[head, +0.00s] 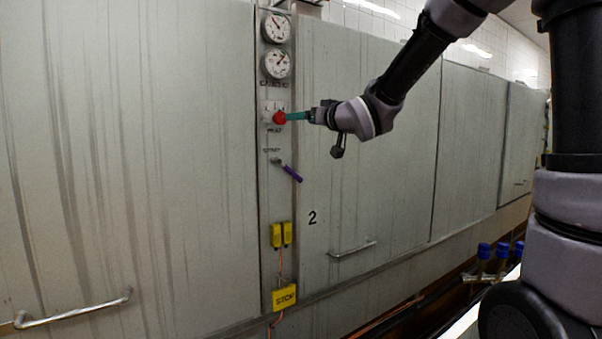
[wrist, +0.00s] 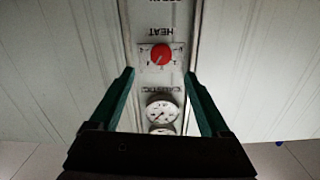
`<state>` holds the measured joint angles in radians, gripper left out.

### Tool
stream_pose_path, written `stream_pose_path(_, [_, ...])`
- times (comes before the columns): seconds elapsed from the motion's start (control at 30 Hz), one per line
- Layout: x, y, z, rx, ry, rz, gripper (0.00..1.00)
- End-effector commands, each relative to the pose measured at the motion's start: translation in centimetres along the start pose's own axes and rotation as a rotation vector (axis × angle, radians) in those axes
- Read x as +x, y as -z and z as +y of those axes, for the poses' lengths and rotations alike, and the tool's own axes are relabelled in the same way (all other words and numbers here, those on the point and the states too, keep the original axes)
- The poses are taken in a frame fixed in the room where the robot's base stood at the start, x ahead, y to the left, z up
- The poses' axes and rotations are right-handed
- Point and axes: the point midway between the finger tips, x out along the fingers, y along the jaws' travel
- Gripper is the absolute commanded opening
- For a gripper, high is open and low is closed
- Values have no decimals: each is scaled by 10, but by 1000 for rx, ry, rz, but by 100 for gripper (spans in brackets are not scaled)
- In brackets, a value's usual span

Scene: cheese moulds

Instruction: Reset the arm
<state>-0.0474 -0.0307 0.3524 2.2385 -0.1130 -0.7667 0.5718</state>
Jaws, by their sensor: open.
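My gripper (head: 296,116) reaches from the right toward the control column (head: 268,191) in the head view. Its green fingers end close to the red heat knob (head: 279,118); in that view I cannot tell whether they touch it. In the wrist view my gripper (wrist: 159,76) is open, with its two fingers wide apart and nothing between them. The red knob (wrist: 160,54) shows there beyond the fingertips, under an upside-down "HEAT" label. My arm stretches back to the upper right in the head view.
Two round gauges (head: 276,45) sit above the knob. Below it are a purple lever (head: 291,173), yellow blocks (head: 282,235) and a yellow stop tag (head: 284,297). Large metal doors flank the column, with handles (head: 352,249) sticking out. Blue-capped valves (head: 484,251) stand at lower right.

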Motion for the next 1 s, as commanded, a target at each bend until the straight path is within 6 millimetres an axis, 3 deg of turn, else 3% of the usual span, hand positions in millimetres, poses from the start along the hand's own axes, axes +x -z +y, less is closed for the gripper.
stream_pose_path(0.17, [-31,1,32,9,-133,-81,80])
stream_pose_path(0.3, [-96,-7,76,69,-338,-229,80])
stream_pose_path(0.47, [-190,-31,103,209,-530,-418,80])
stream_pose_path(0.6, [-268,-58,96,375,-616,-570,80])
stream_pose_path(0.7, [-309,-75,81,485,-630,-656,80])
stream_pose_path(0.83, [-340,-90,62,586,-621,-729,80])
stream_pose_path(1.0, [-353,-96,52,632,-611,-764,80])
